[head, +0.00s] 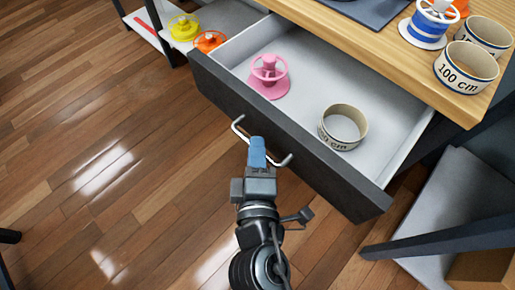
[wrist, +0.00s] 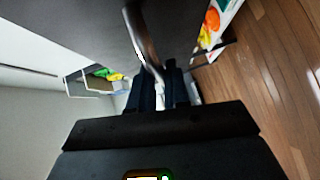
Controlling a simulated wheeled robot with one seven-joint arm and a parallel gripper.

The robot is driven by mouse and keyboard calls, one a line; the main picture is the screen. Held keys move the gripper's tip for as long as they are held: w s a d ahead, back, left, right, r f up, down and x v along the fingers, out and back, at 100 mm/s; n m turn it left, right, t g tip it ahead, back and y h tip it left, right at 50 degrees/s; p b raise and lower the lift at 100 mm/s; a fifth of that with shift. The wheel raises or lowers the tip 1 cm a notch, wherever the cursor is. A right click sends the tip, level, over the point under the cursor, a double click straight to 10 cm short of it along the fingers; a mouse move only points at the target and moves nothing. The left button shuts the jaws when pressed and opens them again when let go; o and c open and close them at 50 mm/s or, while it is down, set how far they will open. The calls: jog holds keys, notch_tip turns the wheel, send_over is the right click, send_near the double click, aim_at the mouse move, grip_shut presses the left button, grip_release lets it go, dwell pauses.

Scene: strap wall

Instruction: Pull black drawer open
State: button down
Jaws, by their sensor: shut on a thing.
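The black drawer (head: 284,139) is pulled out from under the wooden tabletop, with its light grey inside showing. A pink spool (head: 268,77) and a cream strap ring (head: 343,127) sit in it. A silver bar handle (head: 238,124) is on the drawer's front. My gripper (head: 257,152) is shut on the handle near its middle, with blue fingertips against it. In the wrist view the handle (wrist: 142,40) runs down between the dark fingers (wrist: 160,88). The exact contact at the fingertips is partly hidden.
On the wooden tabletop (head: 345,45) stand a blue and white spool (head: 428,26) and strap rings (head: 466,68). Yellow (head: 184,27) and orange (head: 210,41) spools sit on a lower shelf behind. A dark table leg (head: 430,239) is at right. The wooden floor at left is clear.

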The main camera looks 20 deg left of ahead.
jog(key=c, duration=1.2)
grip_release()
jog(key=shift+o, duration=0.2)
jog(key=v, duration=0.7)
jog(key=shift+s+d+b, duration=0.2)
jog(key=shift+s+b, duration=0.15)
jog(key=shift+b, duration=0.05)
jog(key=s+d+r+m+g+h+p, duration=0.1)
jog(key=s+d+m+p, duration=0.1)
jog(key=s+d+m, duration=0.45)
jog(key=s+d+r+m+h+p, duration=0.15)
jog(key=d+m, duration=0.25)
jog(key=d, duration=0.5)
jog(key=s+d+r+m+h+p, duration=0.1)
jog(key=s+d+r+m+h, duration=0.1)
jog(key=s+d+r+m, duration=0.2)
jog(key=s+d+r+m+t+h+p, duration=0.1)
jog(key=s+d+r+m+h+p, duration=0.1)
jog(key=s+d+r+m, duration=0.2)
jog(key=d+r+m, duration=0.3)
jog(key=d, duration=0.2)
jog(key=shift+s+d+h+p, duration=0.2)
jog(key=shift+h+p, duration=0.1)
jog(key=shift+h, duration=0.05)
